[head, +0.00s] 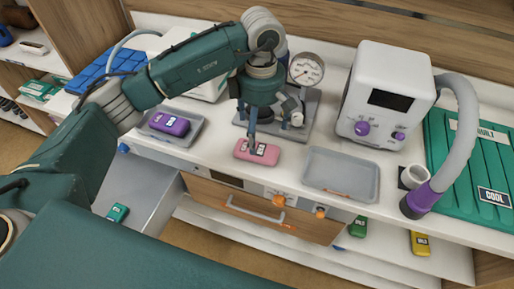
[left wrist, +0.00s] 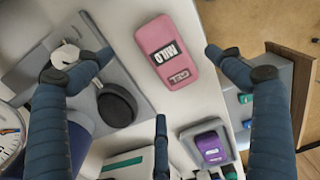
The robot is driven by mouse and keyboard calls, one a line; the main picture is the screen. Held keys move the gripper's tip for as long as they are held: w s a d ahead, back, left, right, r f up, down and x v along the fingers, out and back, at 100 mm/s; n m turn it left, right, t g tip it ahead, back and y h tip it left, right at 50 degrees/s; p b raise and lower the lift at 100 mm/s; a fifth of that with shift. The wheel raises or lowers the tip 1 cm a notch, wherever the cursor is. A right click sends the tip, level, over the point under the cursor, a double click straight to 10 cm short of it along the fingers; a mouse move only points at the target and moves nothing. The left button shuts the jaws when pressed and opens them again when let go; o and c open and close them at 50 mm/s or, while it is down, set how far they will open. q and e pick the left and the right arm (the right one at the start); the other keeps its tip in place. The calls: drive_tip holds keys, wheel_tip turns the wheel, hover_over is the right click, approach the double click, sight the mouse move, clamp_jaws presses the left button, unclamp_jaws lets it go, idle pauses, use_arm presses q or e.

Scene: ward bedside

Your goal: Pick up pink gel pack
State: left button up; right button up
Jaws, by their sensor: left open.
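The pink gel pack (head: 256,150) lies flat on the white counter near its front edge, in the head view. In the left wrist view the pink gel pack (left wrist: 167,52) lies between the spread fingers, with dark labels on its top. My left gripper (head: 254,135) is above the pack, pointing down, and its fingers partly cover the pack in the head view. In the left wrist view the left gripper (left wrist: 158,62) is open, with nothing held. I cannot tell whether any finger touches the pack. My right gripper is not in view.
An empty grey tray (head: 340,190) is to the right of the pack. A tray to the left holds a purple pack (head: 169,124). A gauge (head: 306,69) on a grey stand is behind, and a white machine (head: 386,97) with a hose is at right. An open drawer (head: 150,212) is below left.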

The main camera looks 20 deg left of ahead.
sight(258, 145)
use_arm(q)
drive_tip(key=shift+f, duration=0.75)
drive_tip(key=shift+f+p, duration=0.35)
drive_tip(key=shift+p, duration=0.15)
drive_tip(key=f+p, duration=0.2)
drive_tip(key=f, duration=0.1)
drive_tip(key=shift+s+a+f, duration=0.15)
drive_tip(key=shift+a+f, duration=0.05)
drive_tip(key=shift+f, duration=0.55)
drive_tip(key=c, duration=1.3)
drive_tip(key=shift+c, duration=0.7)
drive_tip(key=shift+r, duration=0.1)
